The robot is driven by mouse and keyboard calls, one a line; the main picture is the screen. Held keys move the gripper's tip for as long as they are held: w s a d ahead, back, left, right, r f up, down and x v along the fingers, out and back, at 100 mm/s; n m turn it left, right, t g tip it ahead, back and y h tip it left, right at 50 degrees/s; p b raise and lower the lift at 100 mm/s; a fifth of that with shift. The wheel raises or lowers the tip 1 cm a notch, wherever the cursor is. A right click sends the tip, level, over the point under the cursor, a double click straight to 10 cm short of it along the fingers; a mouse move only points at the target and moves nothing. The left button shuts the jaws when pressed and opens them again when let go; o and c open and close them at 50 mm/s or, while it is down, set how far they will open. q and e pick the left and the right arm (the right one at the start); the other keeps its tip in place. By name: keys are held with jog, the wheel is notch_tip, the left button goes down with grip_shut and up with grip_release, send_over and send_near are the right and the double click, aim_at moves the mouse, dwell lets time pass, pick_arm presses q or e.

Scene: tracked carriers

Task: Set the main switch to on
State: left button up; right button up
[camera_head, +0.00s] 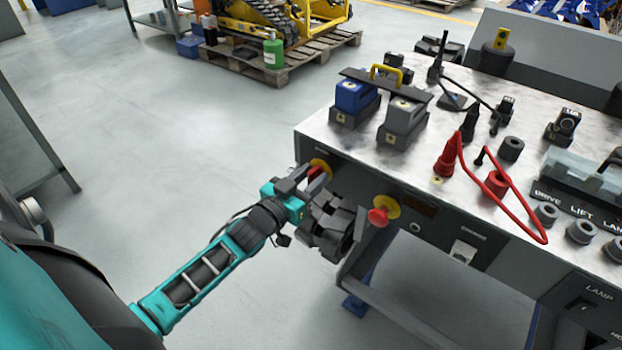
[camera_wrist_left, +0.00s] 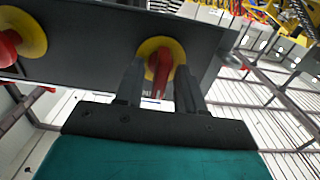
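The main switch shows as a red handle on a yellow round plate (camera_head: 320,164) on the front panel of the workbench, near its left corner. In the left wrist view the red handle (camera_wrist_left: 160,68) stands between the two dark fingers of my left gripper (camera_wrist_left: 158,88). The fingers are apart, one on each side of the handle, with narrow gaps; I cannot tell whether either touches it. In the head view my left gripper (camera_head: 305,178) reaches the switch from the left and partly hides it. My right gripper is not in view.
A red mushroom button on a yellow plate (camera_head: 380,212) sits right of the switch on the same panel. The metal bench top (camera_head: 345,142) carries battery blocks (camera_head: 403,118), a red plug with cable (camera_head: 446,162) and sockets. The floor to the left is clear.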

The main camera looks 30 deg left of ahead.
pick_arm(q)
jog(key=shift+w, duration=0.1)
jog(key=shift+c, duration=0.3)
grip_shut()
jog(key=shift+m, duration=0.3)
jog(key=m+p, duration=0.1)
jog(key=m, duration=0.1)
jog(key=shift+d+m, duration=0.1)
jog(key=shift+m, duration=0.3)
jog(key=m+p, duration=0.1)
jog(key=m, duration=0.3)
jog(key=shift+d, duration=0.1)
jog(key=m, duration=0.5)
jog(key=shift+f, duration=0.2)
jog(key=m, duration=0.5)
jog(key=shift+f+b, duration=0.1)
jog(key=shift+b, duration=0.25)
jog(key=shift+m, duration=0.4)
